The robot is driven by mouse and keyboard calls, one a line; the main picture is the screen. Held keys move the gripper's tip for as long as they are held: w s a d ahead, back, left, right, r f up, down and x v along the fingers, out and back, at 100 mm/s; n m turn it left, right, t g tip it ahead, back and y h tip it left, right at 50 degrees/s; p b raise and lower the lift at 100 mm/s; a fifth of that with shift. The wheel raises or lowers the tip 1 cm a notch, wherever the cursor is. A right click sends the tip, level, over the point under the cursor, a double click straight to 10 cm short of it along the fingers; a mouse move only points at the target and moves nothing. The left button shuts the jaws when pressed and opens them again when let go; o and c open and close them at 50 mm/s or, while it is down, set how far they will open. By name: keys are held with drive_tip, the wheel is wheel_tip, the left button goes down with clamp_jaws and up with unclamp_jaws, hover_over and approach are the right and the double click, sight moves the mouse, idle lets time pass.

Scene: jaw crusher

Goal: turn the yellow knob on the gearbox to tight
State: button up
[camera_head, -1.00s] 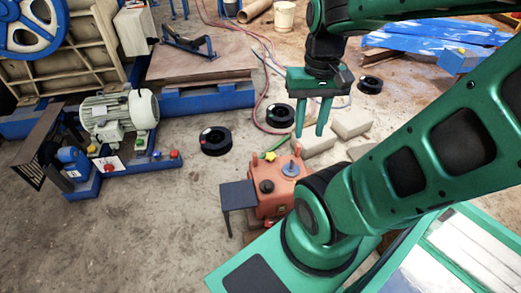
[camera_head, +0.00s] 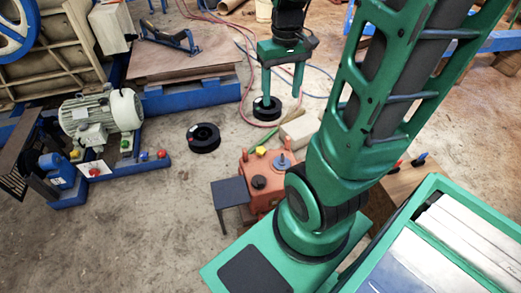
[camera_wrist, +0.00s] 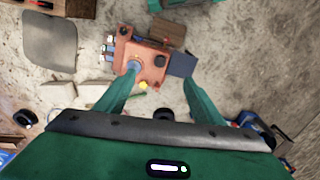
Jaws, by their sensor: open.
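The orange gearbox (camera_head: 270,172) stands on the floor near the middle of the body camera view. Its small yellow knob (camera_head: 261,151) is on the far side of its top, beside a dark round cap and a grey-blue disc. My gripper (camera_head: 282,98) points down with its green fingers spread and nothing between them. It shows beyond and above the gearbox, apart from it. In the wrist view, the gearbox (camera_wrist: 150,52) is seen from above. The yellow knob (camera_wrist: 143,85) shows between the fingers, nearer the left one. Its marking cannot be read.
A small dark table (camera_head: 230,192) stands left of the gearbox. Black spools (camera_head: 203,138) and pale blocks (camera_head: 298,131) lie on the floor nearby. A grey motor (camera_head: 100,115) on a blue frame is at left.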

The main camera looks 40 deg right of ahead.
drive_tip(key=w+d+f+n, duration=0.3)
drive_tip(key=w+d+f, duration=0.25)
drive_tip(key=w, duration=0.55)
drive_tip(key=n, duration=0.9)
hover_over(261, 150)
wheel_tip(261, 150, down, 40)
wheel_tip(261, 150, down, 12)
drive_tip(key=shift+w, duration=0.1)
drive_tip(key=c, duration=1)
